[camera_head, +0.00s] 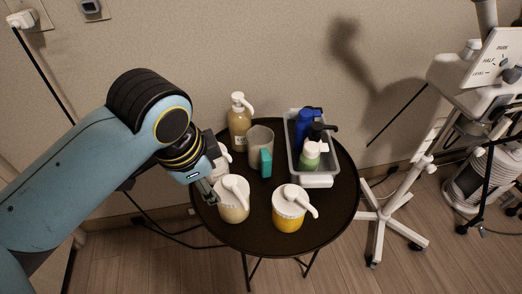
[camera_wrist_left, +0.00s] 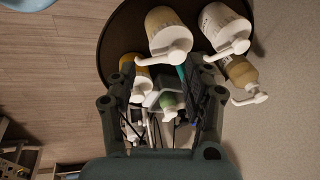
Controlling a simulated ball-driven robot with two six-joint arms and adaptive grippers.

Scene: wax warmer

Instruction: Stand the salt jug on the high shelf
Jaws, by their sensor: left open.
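A grey jug (camera_head: 260,138) with a teal handle (camera_head: 266,162) stands upright on the round dark table (camera_head: 335,215). It looks like the salt jug, but no label is readable. In the left wrist view only a teal strip (camera_wrist_left: 182,72) of it shows clearly. My left gripper (camera_head: 208,192) is open at the table's left side, left of the jug and close beside a cream jar with a white pump lid (camera_head: 233,205). Its two fingers also show in the left wrist view (camera_wrist_left: 158,88), with nothing clearly held between them. I cannot make out a high shelf.
A yellow pump jar (camera_head: 288,215) stands at the front and a tan pump bottle (camera_head: 238,127) at the back. A grey tray (camera_head: 294,165) holds several bottles right of the jug. Another white-lidded jar is partly hidden by my gripper. A wheeled white stand (camera_head: 385,210) is at right.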

